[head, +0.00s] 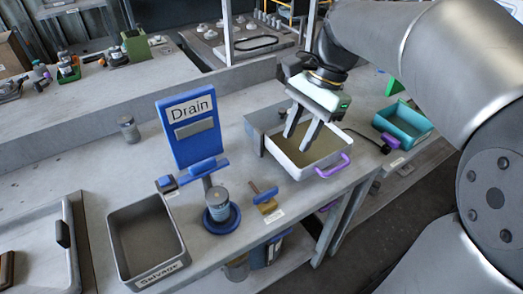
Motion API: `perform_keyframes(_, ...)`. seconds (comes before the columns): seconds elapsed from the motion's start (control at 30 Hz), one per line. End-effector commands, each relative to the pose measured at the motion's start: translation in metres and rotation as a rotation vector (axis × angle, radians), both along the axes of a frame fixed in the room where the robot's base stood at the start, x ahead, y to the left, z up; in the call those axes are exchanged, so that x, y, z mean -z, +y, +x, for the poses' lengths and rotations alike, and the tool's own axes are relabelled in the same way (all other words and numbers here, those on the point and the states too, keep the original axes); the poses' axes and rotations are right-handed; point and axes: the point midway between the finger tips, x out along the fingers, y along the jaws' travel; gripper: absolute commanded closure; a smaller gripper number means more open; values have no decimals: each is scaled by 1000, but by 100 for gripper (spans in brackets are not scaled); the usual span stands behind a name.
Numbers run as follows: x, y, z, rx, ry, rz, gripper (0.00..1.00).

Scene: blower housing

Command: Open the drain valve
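A blue upright panel labelled "Drain" (189,128) stands on the bench left of centre. A blue bar-shaped handle (207,168) sits at the foot of the panel, above a grey can (217,203) on a round blue base (219,222). My gripper (297,142) is open and empty, over the white tray, right of and behind the brass fitting.
The white tray (297,165) with a purple handle (338,168) stands at the bench edge. A grey "Salvage" bin (184,264) is front left, and a small can (129,129) stands farther back. A teal bin (404,122) is at the right.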

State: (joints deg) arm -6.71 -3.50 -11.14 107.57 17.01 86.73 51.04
Motion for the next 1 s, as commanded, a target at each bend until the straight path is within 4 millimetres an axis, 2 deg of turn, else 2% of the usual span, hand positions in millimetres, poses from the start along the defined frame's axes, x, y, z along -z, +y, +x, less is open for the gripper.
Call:
perform_keyframes(0.03,-2,1,7,43,22,7,66)
perform_keyframes(0.13,-6,3,10,87,50,14,66)
perform_keyframes(0.27,5,8,7,91,55,15,66)
perform_keyframes(0.8,111,47,-13,88,55,12,66)
perform_keyframes(1.0,139,58,-18,89,52,13,66)
